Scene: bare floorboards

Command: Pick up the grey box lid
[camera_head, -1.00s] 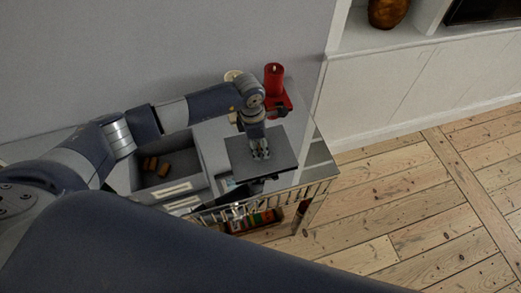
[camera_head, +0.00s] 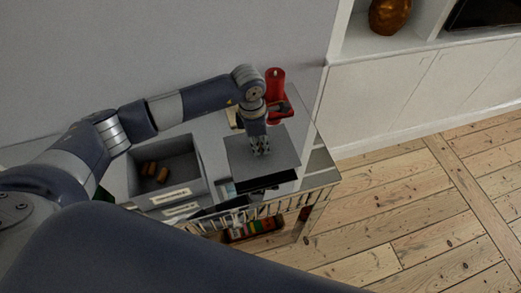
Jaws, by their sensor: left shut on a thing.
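The grey box lid (camera_head: 283,158) is a flat dark-grey panel over the right part of the glass-topped table. My left gripper (camera_head: 261,152) points down on the middle of the lid and is shut on it. The fingertips are small and partly hidden, so the exact grip is hard to see. The open grey box (camera_head: 205,175) stands to the left of the lid with a few brown pieces (camera_head: 155,170) inside. My right gripper is not in the picture.
Dark flat items (camera_head: 255,182) lie at the table's front edge. The table (camera_head: 318,160) stands against the wall. Floorboards to the right are clear.

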